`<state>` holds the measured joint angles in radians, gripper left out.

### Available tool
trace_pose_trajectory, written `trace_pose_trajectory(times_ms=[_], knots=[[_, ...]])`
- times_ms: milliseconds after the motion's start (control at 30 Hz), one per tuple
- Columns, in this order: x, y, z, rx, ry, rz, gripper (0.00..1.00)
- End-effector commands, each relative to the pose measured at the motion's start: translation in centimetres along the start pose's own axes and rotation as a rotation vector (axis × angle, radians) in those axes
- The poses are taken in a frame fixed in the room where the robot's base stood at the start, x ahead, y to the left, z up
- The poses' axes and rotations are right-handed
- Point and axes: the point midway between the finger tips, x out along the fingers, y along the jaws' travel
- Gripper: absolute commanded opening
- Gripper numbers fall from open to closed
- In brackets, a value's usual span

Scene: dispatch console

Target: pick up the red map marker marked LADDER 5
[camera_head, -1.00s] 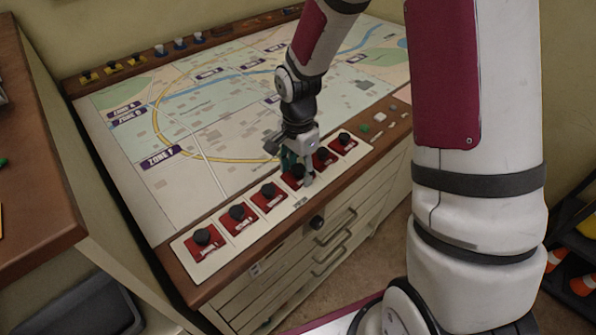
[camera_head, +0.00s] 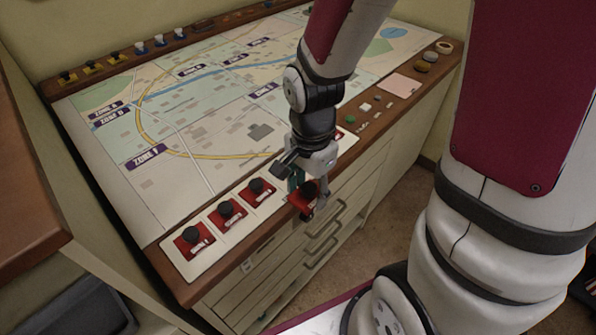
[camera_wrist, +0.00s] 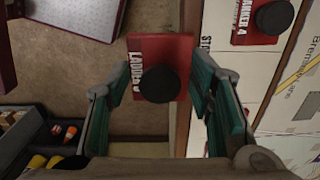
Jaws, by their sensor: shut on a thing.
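The red map marker with a black knob (camera_head: 301,203) is in my gripper (camera_head: 308,192), held above the console's front edge. In the wrist view the same marker (camera_wrist: 150,48) shows a white label reading LADDER; its number is not clear to me. The green-padded fingers of my gripper (camera_wrist: 165,105) stand on both sides of the marker, shut on it. Its red block is off the white strip (camera_head: 210,257), and brown floor shows below it in the wrist view.
Three red markers (camera_head: 228,211) stand on the strip left of my gripper. Another marker (camera_wrist: 262,22) lies on the strip in the wrist view. The map (camera_head: 200,130) covers the console top. Drawers with handles (camera_head: 322,240) are below the front edge. Small pieces (camera_head: 365,107) lie at right.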

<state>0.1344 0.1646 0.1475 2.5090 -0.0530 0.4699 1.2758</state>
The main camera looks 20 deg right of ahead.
Motion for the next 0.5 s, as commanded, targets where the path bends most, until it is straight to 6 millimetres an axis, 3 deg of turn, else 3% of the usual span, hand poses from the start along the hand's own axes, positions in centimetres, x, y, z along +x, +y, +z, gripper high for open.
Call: trace_pose_trajectory(times_ms=[67,500], knots=[[-0.2,1.2,0.4,0.001,0.000,0.000,0.19],[-0.6,2.7,1.0,0.000,-0.001,0.003,0.19]])
